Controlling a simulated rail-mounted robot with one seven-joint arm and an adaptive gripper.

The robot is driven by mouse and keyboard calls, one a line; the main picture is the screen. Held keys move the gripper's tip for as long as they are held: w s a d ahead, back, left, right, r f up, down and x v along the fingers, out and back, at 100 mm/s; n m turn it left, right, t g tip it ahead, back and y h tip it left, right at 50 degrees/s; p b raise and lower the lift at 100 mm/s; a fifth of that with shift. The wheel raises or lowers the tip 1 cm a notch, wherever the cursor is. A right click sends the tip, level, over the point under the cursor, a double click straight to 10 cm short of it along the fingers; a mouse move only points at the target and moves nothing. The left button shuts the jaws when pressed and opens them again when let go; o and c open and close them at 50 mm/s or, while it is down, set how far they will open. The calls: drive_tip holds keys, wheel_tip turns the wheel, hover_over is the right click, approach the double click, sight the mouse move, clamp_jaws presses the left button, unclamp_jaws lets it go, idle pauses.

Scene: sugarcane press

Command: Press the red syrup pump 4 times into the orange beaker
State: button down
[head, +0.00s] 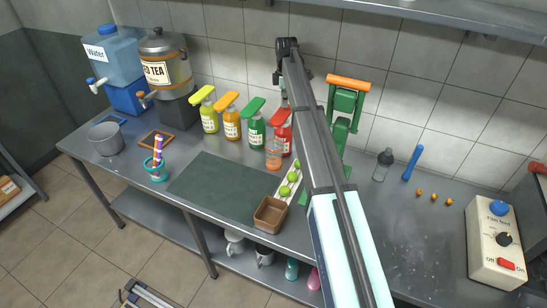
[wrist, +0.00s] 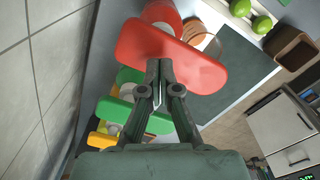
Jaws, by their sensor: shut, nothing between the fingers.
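The red syrup pump (head: 286,139) stands at the right end of a row of pump bottles, partly hidden behind my arm. In the wrist view its flat red pump head (wrist: 205,72) lies right under my fingertips. My gripper (wrist: 159,66) is shut and empty, pointing down at the pump head. I cannot tell whether the tips touch it. In the head view my gripper (head: 284,97) shows just above the pump. The orange beaker (head: 273,159) stands in front of the red bottle, below its spout side. It shows partly in the wrist view (wrist: 196,33), behind the pump head.
Green (head: 254,130), orange (head: 231,122) and yellow (head: 208,115) pump bottles stand to the left. A tray of limes (head: 281,191) and a brown box (head: 270,214) lie in front. A green press (head: 345,108) stands at the right. The dark mat (head: 215,188) is clear.

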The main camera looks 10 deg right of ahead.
sight(284, 110)
drive_tip(key=shift+f+b, duration=0.65)
drive_tip(key=shift+f, duration=1.7)
drive_tip(key=shift+r, duration=0.15)
drive_tip(key=shift+r+p, duration=1.2)
drive_tip(key=shift+r, duration=1.15)
drive_tip(key=shift+r+p, duration=1.4)
drive_tip(key=shift+r, duration=1.55)
